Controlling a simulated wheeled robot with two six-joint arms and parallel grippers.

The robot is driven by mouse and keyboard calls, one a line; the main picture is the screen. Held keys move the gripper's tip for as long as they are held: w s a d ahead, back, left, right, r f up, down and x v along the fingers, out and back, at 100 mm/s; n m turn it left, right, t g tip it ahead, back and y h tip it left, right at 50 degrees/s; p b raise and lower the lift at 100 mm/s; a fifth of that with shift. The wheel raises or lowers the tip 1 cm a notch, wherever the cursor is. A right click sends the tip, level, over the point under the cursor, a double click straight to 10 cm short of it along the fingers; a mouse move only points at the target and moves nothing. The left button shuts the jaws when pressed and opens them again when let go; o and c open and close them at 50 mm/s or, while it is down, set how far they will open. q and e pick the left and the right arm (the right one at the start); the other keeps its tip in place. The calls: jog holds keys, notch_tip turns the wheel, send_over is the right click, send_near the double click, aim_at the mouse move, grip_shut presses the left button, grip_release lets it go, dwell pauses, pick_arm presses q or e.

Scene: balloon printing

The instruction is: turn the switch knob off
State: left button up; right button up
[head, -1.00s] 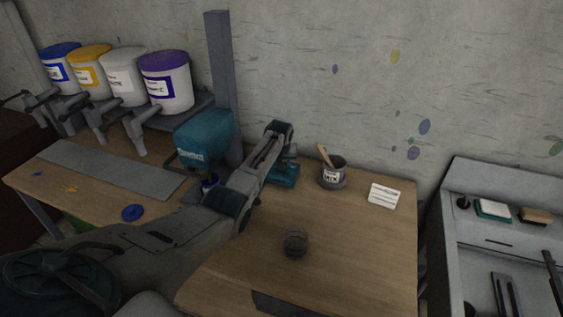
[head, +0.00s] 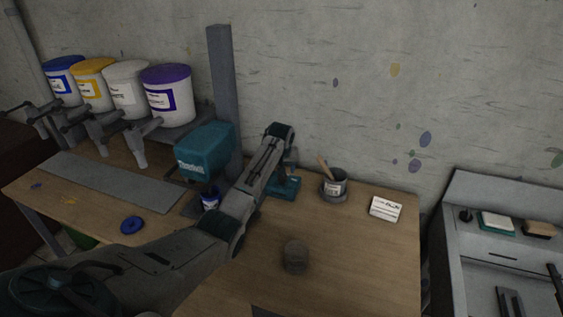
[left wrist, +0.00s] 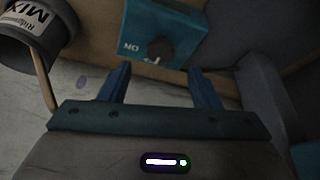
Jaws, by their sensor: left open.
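A teal switch box (left wrist: 165,35) with a dark round knob (left wrist: 160,50) shows in the left wrist view. Lettering beside the knob appears upside down and seems to read ON. In the head view the teal box (head: 285,189) sits on the table at the foot of the grey post, partly behind my arm. My left gripper (left wrist: 160,85) is open, with its two blue fingers pointing towards the box and the knob lying between their lines, apart from them. In the head view my left gripper is just above the box, mostly hidden by its own wrist. My right gripper is not in view.
A MIX can (head: 334,185) with a stick stands right of the box; it also shows in the left wrist view (left wrist: 40,30). A white card (head: 386,208) and a small jar (head: 294,257) stand on the table. A teal mixer head (head: 204,152) is left of the post (head: 223,105).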

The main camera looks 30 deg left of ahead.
pick_arm(q)
jog(key=b+v, duration=0.1)
jog(key=v, duration=0.4)
jog(key=shift+s+r, duration=0.15)
jog(key=shift+r, duration=0.25)
jog(key=shift+f, duration=0.1)
